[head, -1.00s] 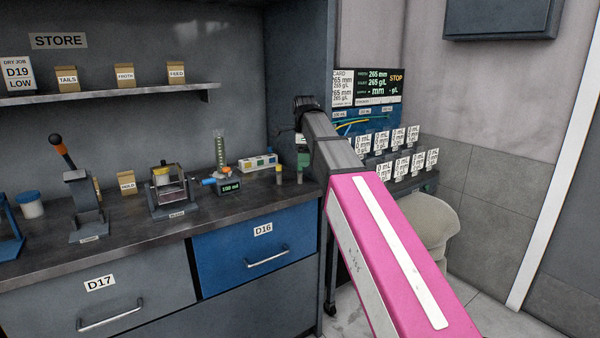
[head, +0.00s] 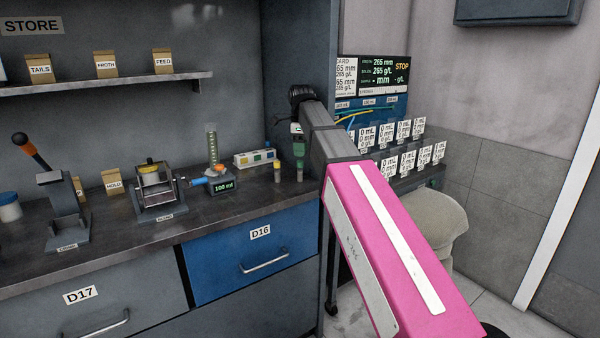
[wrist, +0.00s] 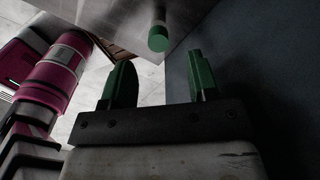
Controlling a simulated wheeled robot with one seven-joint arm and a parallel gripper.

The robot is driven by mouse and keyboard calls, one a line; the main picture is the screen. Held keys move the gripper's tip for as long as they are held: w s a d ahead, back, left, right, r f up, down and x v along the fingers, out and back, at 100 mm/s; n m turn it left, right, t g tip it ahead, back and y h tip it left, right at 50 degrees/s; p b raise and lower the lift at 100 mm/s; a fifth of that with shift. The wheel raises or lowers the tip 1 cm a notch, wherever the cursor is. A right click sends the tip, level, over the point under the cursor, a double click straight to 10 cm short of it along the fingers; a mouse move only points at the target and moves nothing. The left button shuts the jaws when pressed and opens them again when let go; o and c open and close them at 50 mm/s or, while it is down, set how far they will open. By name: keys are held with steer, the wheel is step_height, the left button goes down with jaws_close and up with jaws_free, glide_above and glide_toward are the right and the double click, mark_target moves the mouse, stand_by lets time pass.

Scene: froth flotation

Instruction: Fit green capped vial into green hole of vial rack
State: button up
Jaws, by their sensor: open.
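The green capped vial stands on the worktop; its green cap (wrist: 158,39) shows in the wrist view beyond my fingertips, roughly in line with the gap between them. In the head view its pale body (head: 300,174) shows just under my gripper (head: 298,150), close to the cabinet's right side wall. My gripper (wrist: 157,70) is open with green fingers and nothing between them. The vial rack (head: 255,159) is a white block with coloured marks on the worktop, left of the vial; which hole is green is too small to tell for sure.
A yellow capped vial (head: 277,171) stands just left of the green one. The cabinet side wall is close on the right. Worktop (head: 240,200) in front of the rack is clear.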

mark_target(300, 161)
steer(key=shift+a+f, duration=0.15)
steer(key=shift+f, duration=3.2)
steer(key=shift+c, duration=0.3)
steer(key=c, duration=0.9)
